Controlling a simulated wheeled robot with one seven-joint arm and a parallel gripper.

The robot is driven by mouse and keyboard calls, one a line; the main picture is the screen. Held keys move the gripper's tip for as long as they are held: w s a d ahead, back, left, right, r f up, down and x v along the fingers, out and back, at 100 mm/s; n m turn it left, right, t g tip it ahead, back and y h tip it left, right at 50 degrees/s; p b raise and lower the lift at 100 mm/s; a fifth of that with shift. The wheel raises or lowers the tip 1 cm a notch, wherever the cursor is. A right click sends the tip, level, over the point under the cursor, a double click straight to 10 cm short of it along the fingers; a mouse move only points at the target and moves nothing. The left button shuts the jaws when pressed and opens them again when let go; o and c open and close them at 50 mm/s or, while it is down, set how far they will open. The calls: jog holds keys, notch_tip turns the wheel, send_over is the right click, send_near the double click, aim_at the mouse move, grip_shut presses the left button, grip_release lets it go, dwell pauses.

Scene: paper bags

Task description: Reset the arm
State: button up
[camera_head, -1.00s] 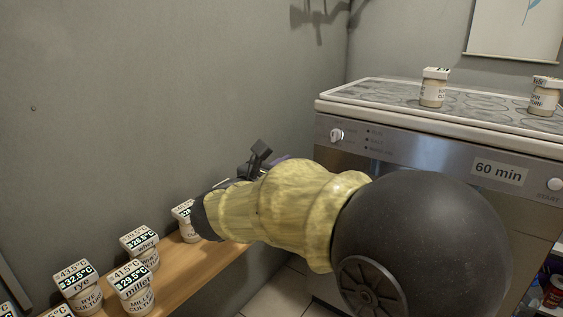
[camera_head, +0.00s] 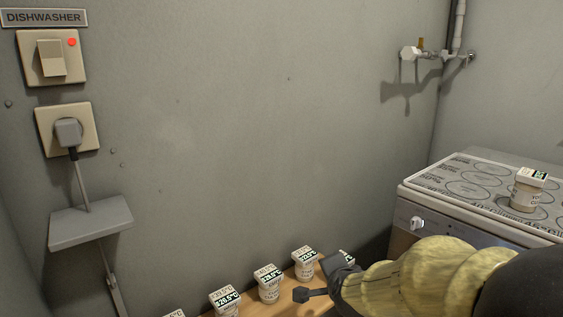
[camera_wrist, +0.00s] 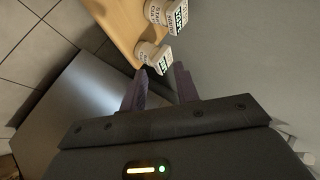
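My arm, in a yellowish sleeve, reaches in from the lower right of the head view. My gripper (camera_head: 318,279) is at its end, over the wooden shelf with the culture jars. In the wrist view my gripper (camera_wrist: 160,84) has two dark purple fingers standing apart, with nothing held between them. A jar (camera_wrist: 152,56) shows beyond the fingertips, on the shelf's end; I cannot tell how near it is. Another jar (camera_wrist: 167,13) stands farther along.
Several labelled jars, including this one (camera_head: 268,284), line the wooden shelf (camera_wrist: 113,15) along the wall. A dishwasher (camera_head: 408,213) stands at right with a jar (camera_head: 528,190) on top.

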jog(key=s+d+f+n+g+p, duration=0.1)
jog(key=s+d+n+g+p, duration=0.1)
jog(key=s+n+g+p, duration=0.4)
jog(key=s+d+f+n+g+p, duration=0.1)
jog(key=s+d+f+n+g, duration=0.15)
jog(key=s+n, duration=0.7)
notch_tip(320, 180, up, 38)
jog(key=m+p, duration=0.2)
jog(key=p, duration=3.5)
jog(key=shift+s+a, duration=0.25)
jog(key=shift+a, duration=0.2)
jog(key=shift+d, duration=0.15)
